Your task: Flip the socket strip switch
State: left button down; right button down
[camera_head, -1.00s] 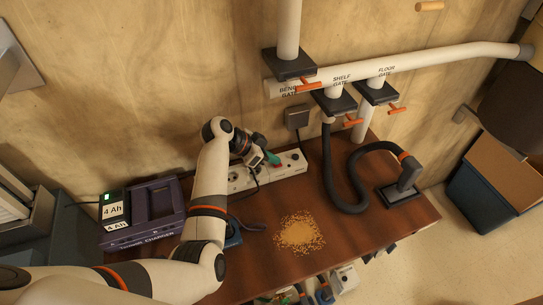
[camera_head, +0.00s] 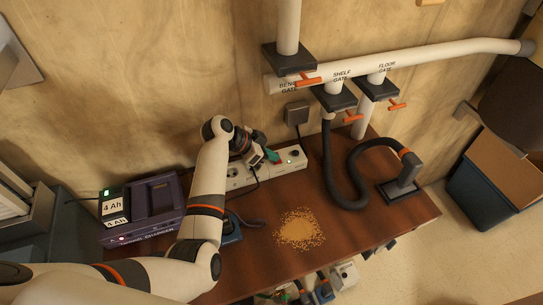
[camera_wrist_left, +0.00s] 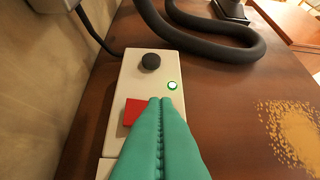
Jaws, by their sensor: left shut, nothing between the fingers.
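The white socket strip (camera_head: 236,183) lies on the brown bench against the wall; its right end fills the left wrist view (camera_wrist_left: 118,85). There it carries a red switch (camera_wrist_left: 132,111), a black round knob (camera_wrist_left: 151,61) and a small lamp (camera_wrist_left: 172,86) lit green. My left gripper (camera_wrist_left: 162,101) has green fingers pressed together with nothing between them. Its tips are over the strip, right beside the red switch and partly covering it; I cannot tell whether they touch it. In the head view the left gripper (camera_head: 273,158) is above the strip's right half. My right gripper is not in view.
A purple charger (camera_head: 148,212) with a lit lamp stands left on the bench. A pile of sawdust (camera_head: 300,229) lies in front of the strip. A black hose (camera_head: 332,180) curves at the right. A wall outlet (camera_head: 297,114) and white pipes with orange-handled gates are behind.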

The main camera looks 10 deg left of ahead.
pick_arm(q)
jog(key=shift+w+a+r, duration=0.15)
jog(key=shift+w+a, duration=0.15)
jog(key=shift+w, duration=0.15)
jog(key=b+v, duration=0.2)
jog(key=v, duration=1)
